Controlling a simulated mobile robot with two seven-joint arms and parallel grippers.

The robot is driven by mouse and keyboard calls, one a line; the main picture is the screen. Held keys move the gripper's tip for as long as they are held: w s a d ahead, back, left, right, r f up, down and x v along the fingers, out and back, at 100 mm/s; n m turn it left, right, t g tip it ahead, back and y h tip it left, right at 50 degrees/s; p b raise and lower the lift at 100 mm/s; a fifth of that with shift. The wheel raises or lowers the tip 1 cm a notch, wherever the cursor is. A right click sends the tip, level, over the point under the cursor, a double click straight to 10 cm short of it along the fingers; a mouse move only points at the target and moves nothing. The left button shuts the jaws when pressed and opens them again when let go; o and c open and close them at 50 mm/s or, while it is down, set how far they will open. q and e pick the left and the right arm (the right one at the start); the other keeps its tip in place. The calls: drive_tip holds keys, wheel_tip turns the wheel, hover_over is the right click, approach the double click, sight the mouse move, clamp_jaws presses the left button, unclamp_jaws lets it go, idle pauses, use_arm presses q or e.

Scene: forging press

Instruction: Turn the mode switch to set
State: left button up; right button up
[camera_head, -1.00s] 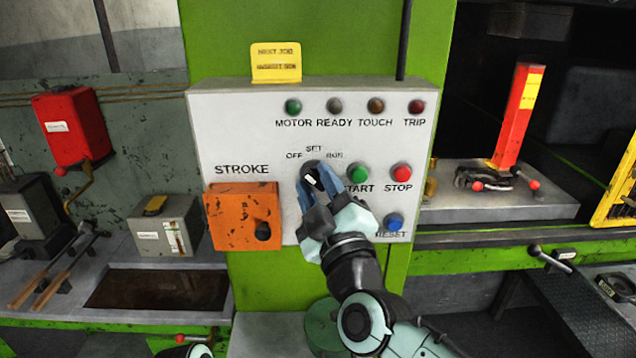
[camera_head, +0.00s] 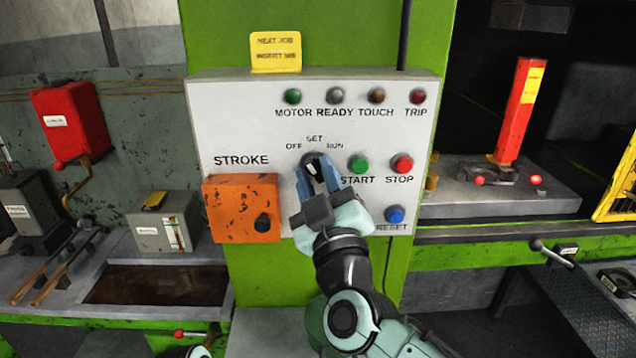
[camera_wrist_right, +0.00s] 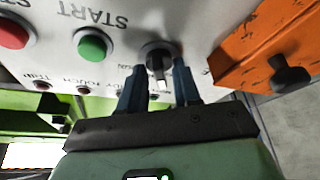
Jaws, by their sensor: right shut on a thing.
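The mode switch (camera_head: 312,159) is a dark round knob with a pale pointer mark on the light grey control panel (camera_head: 230,120). The labels OFF, SET and RUN stand above it. The pale mark looks near upright, tilted slightly left; its exact position is hard to read. My right gripper (camera_head: 318,178) is at the switch from below, shut on it with one blue finger on each side. In the right wrist view the knob (camera_wrist_right: 158,58) shows between the fingertips of the gripper (camera_wrist_right: 159,85).
Close right of the switch are the green START button (camera_head: 359,163), red STOP button (camera_head: 402,163) and blue RESET button (camera_head: 395,214). An orange STROKE box (camera_head: 235,205) with a black knob sits lower left. Indicator lamps line the panel's top.

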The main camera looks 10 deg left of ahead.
drive_tip(key=m+t+h, duration=0.1)
drive_tip(key=m, duration=0.2)
drive_tip(key=shift+f+m+h+b, duration=0.1)
drive_tip(key=shift+m+h+b, duration=0.2)
drive_tip(key=shift+m+b, duration=0.1)
use_arm(q)
drive_tip(key=shift+s+f+b, duration=0.15)
drive_tip(key=shift+s+f, duration=0.15)
drive_tip(key=shift+f, duration=0.2)
drive_tip(key=shift+s+f+b, duration=0.15)
drive_tip(key=shift+s+f, duration=0.1)
drive_tip(key=shift+f, duration=0.25)
use_arm(e)
drive_tip(key=shift+a+m+t+h, duration=0.1)
drive_tip(key=shift+m+t+h, duration=0.35)
drive_tip(key=shift+m, duration=0.8)
drive_tip(key=shift+a+m+t+h, duration=0.1)
drive_tip(key=shift+m+t+h, duration=0.3)
drive_tip(key=shift+m, duration=0.85)
drive_tip(key=shift+h, duration=0.35)
drive_tip(key=o, duration=0.7)
drive_tip(key=shift+c, duration=0.2)
